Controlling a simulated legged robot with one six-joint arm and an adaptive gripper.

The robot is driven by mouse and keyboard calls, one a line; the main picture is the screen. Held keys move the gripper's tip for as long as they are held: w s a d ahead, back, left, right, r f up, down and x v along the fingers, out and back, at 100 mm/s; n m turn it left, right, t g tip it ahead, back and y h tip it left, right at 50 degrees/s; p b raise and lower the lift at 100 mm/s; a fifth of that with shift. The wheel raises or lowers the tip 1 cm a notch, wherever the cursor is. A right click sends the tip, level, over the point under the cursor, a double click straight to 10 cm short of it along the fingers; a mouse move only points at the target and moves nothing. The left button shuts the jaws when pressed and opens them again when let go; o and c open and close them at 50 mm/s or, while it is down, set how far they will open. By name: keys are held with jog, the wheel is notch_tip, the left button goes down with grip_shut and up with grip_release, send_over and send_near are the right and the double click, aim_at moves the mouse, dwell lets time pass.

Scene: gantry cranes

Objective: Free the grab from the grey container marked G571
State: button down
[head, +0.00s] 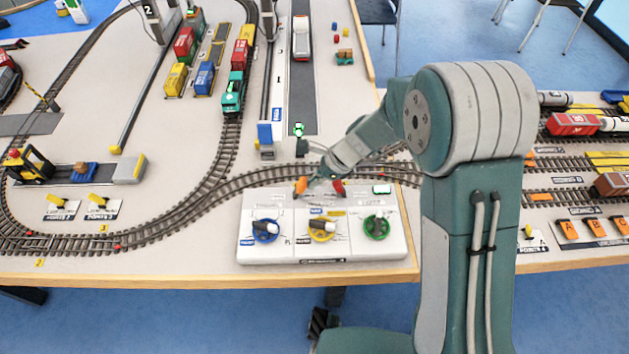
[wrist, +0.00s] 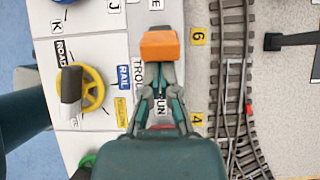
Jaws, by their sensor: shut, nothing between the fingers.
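I cannot make out the grab or a grey container marked G571 in either view. A white control panel (head: 290,250) at the table's front edge carries a blue knob (head: 265,231), a yellow knob (head: 322,230) and a green knob (head: 377,227). Behind them stand an orange piece (head: 301,186) and a red piece (head: 338,187). My gripper (head: 314,183) is shut and empty between these two pieces. In the wrist view my gripper (wrist: 161,72) points at the orange block (wrist: 160,45); whether they touch I cannot tell. The yellow knob (wrist: 93,90) is to its left.
Curved track (head: 225,185) runs behind the panel. A crane leg with a blue foot (head: 266,140) stands beyond it, beside a grey road lane (head: 303,90) with a white vehicle (head: 301,40). Wagons with coloured containers (head: 205,78) stand further left.

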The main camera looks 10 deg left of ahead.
aim_at(297, 188)
jog(key=shift+s+a+r+h, duration=0.1)
jog(key=shift+a+r+h, duration=0.15)
jog(key=shift+h, duration=0.15)
jog(key=shift+s+a+r+t+h, duration=0.15)
jog(key=shift+a+r+t+h, duration=0.15)
jog(key=shift+a+h, duration=0.4)
jog(key=h, duration=0.1)
jog(key=a, duration=0.1)
jog(key=h, duration=0.1)
jog(key=shift+s+a+r+t+h, duration=0.2)
jog(key=shift+s+r+t+h, duration=0.1)
jog(key=shift+t, duration=0.1)
jog(key=shift+s+a, duration=0.1)
jog(key=shift+a, duration=0.4)
jog(key=shift+r, duration=0.2)
jog(key=shift+r, duration=0.65)
